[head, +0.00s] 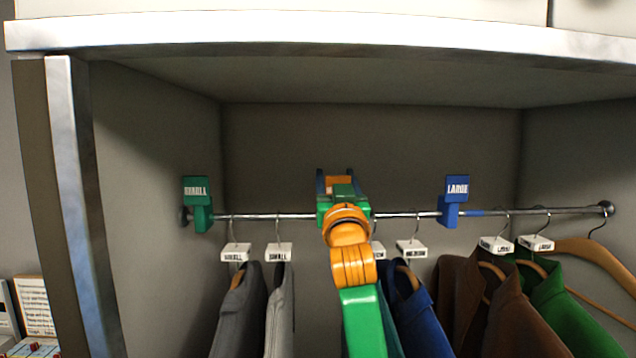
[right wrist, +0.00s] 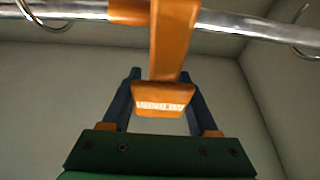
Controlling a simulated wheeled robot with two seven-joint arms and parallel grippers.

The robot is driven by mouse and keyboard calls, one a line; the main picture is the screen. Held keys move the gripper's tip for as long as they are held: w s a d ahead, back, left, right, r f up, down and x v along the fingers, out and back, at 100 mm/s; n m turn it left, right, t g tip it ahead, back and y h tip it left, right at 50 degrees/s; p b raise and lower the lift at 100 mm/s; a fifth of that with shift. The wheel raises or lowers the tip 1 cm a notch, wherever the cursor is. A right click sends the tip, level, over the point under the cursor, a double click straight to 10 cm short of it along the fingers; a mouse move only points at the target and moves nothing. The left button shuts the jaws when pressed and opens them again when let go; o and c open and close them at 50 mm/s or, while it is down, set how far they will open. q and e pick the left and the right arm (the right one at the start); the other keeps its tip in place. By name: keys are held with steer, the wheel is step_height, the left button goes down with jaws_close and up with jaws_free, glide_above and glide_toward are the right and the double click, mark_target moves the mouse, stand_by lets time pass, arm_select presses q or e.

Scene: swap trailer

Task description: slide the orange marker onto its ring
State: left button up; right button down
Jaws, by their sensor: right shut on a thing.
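The orange marker (right wrist: 165,98) fills the middle of the right wrist view, its white-lettered plate between my fingers and its stem rising to the metal rail. My right gripper (right wrist: 163,100) is shut on that plate. In the head view my right gripper (head: 335,180) is at the rail's middle, with part of the orange marker (head: 341,182) showing between its fingers. The orange ring (right wrist: 129,11) is a band on the rail, just left of the stem in the wrist view; the head view hides it behind my arm. I cannot tell whether the stem sits around the rail. My left gripper is not in view.
A green marker (head: 197,190) stands at the rail's left end. A blue marker (head: 457,189) stands right of my gripper, beside a blue ring (head: 474,212). Tagged hangers with grey, blue, brown and green clothes hang below. A shelf (head: 330,30) runs above.

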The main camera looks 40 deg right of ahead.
steer(key=shift+s+d, duration=0.55)
steer(key=shift+d, duration=0.35)
steer(key=shift+c, duration=0.8)
jaws_free()
steer(key=shift+a+r, duration=0.1)
steer(key=shift+a, duration=0.05)
steer(key=shift+s+a+f, duration=0.1)
steer(key=shift+s+f, duration=0.1)
steer(key=b+v, duration=0.5)
steer(key=v, duration=0.1)
steer(key=shift+s+a, duration=0.3)
steer(key=shift+d, duration=0.15)
